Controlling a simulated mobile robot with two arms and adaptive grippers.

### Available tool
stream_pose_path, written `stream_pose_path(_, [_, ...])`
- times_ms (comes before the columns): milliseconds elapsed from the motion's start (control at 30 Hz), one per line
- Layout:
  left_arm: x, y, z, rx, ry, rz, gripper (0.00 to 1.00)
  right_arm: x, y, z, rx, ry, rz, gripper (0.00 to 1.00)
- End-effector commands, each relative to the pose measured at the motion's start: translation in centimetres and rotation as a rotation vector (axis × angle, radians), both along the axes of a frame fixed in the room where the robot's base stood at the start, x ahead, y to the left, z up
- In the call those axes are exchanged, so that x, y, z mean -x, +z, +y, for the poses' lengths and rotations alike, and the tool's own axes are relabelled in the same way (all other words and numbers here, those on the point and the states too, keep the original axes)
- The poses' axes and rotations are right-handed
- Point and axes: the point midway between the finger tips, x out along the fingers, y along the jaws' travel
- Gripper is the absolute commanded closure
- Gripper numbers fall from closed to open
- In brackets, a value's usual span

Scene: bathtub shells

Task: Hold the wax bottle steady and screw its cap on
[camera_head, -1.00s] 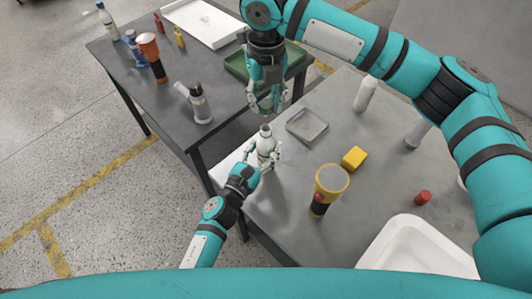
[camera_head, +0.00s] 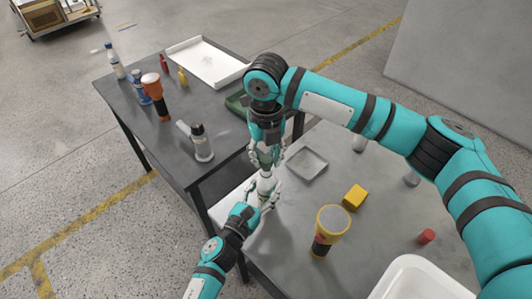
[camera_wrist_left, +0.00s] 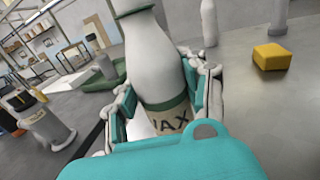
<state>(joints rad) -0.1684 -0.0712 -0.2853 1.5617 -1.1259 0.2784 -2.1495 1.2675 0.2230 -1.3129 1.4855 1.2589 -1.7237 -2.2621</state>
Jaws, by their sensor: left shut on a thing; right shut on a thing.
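The white wax bottle (camera_head: 265,186) stands upright near the table's left edge. In the left wrist view the bottle (camera_wrist_left: 158,65) shows a green band and the letters "AX". My left gripper (camera_head: 263,200) is shut around its body, with a finger on each side. My right gripper (camera_head: 266,158) points down directly over the bottle's neck and is shut on the cap, which its fingers mostly hide. A green edge shows at the bottle's neck in the left wrist view. I cannot tell whether the cap touches the threads.
The other table (camera_head: 180,128) holds several bottles and a white tray (camera_head: 207,61).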

Motion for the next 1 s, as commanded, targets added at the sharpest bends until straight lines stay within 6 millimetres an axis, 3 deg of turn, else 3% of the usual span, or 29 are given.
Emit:
stream_pose_path(500, [0.0,0.0,0.0,0.000,0.000,0.000,1.00,0.0,-1.7,0.0,0.000,0.003,0.001,0.81])
stream_pose_path(1000, [0.0,0.0,0.0,0.000,0.000,0.000,1.00,0.0,-1.8,0.0,0.000,0.003,0.000,0.81])
